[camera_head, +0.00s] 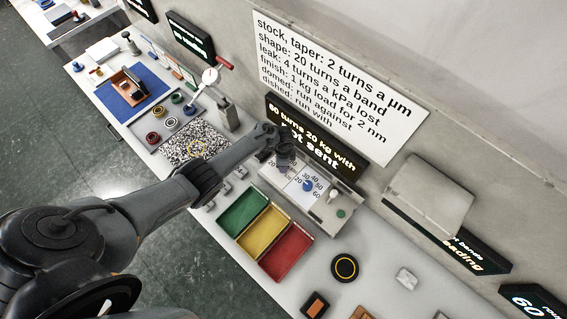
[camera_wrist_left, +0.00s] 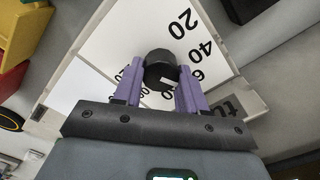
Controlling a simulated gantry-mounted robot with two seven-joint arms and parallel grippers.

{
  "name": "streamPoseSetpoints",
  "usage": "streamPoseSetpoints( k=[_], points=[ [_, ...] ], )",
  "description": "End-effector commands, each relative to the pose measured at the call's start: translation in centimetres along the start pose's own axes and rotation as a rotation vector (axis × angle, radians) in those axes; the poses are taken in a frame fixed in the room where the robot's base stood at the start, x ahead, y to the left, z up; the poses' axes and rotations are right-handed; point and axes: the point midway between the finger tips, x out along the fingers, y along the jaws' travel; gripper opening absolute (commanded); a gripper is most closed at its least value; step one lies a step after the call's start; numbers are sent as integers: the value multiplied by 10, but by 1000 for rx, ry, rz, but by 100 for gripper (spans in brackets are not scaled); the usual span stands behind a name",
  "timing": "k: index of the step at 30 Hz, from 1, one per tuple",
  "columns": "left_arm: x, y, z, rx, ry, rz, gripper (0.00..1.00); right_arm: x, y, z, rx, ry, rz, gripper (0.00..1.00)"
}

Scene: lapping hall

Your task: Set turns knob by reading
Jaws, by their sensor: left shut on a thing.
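My left gripper (camera_head: 285,164) is over the left part of the white dial panel (camera_head: 353,204) in the head view. In the left wrist view its purple fingers (camera_wrist_left: 160,80) are shut on a black round knob (camera_wrist_left: 159,64), one finger on each side. The numbers 20, 40 and 60 show on the white face around this knob, and a dark label with the letters "tu" is close by. The knob's pointer is not clear. A blue knob (camera_head: 308,186) stands on the neighbouring scale. The lit display (camera_head: 318,135) reads "60 turns 20 kg with" and "not sent". My right gripper is not in view.
A white wall sign (camera_head: 340,85) lists turns for each reading. Green (camera_head: 243,212), yellow (camera_head: 262,231) and red (camera_head: 286,252) trays lie in front of the panel. A green button (camera_head: 341,213) is at its right end. A speckled plate (camera_head: 194,143) lies left of my forearm.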

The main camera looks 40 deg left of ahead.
Motion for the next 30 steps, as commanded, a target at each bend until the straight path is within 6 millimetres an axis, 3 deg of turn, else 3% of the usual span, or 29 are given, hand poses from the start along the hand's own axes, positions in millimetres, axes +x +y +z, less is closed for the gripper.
streamPoseSetpoints(
  k=[18,30],
  points=[
    [2,1,1,563,-1,-1,11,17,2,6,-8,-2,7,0],
    [2,2,2,769,-2,0,11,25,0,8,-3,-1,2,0]
  ],
)
